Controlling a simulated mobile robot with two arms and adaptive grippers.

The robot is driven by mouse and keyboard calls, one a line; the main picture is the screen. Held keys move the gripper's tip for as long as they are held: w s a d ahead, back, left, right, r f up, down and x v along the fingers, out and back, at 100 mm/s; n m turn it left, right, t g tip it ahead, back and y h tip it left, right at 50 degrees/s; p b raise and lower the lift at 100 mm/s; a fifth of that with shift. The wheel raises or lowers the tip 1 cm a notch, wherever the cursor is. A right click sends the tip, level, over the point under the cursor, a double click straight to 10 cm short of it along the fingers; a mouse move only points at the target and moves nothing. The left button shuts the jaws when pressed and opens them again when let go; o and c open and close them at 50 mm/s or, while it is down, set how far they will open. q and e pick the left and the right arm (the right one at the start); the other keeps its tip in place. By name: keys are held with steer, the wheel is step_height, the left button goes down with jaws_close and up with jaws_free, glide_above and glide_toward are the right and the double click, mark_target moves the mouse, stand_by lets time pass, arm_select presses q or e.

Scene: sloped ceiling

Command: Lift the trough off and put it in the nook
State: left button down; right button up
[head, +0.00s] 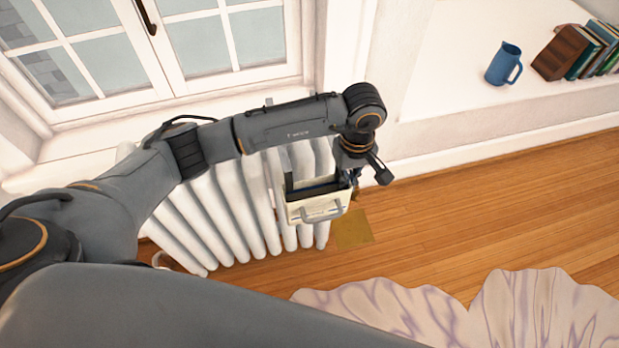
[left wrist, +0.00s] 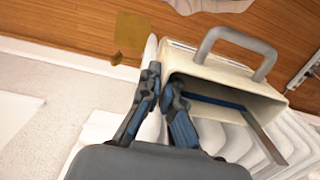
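The trough (head: 318,205) is a cream open box with a grey handle on its front. It hangs at the right end of the white radiator (head: 225,205), with a dark hanger strap at its side. In the left wrist view the trough (left wrist: 215,68) shows a blue line inside and its opening faces me. My left gripper (head: 352,182) is at the trough's right end. Its fingertips (left wrist: 160,93) are close together at the end wall. The fingers hide the contact, so I cannot tell if they press on it. My right gripper is out of view. A white wall recess (head: 450,65), possibly the nook, is at upper right.
A blue pitcher (head: 503,64) and several leaning books (head: 580,50) stand on the recess ledge; its left part is clear. A window (head: 200,45) is above the radiator. A yellowish patch (head: 353,228) and a pale wavy rug (head: 480,315) lie on the wooden floor.

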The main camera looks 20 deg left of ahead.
arm_select(q)
steer(key=s+d, duration=0.4)
steer(key=s, duration=0.3)
steer(key=shift+d+r+p, duration=0.35)
steer(key=shift+p, duration=0.1)
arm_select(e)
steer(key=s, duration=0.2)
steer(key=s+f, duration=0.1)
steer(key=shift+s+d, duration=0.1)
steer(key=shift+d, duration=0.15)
arm_select(q)
steer(key=s+d+b, duration=0.1)
steer(key=s+d, duration=0.7)
steer(key=s, duration=0.3)
steer(key=shift+s, duration=0.3)
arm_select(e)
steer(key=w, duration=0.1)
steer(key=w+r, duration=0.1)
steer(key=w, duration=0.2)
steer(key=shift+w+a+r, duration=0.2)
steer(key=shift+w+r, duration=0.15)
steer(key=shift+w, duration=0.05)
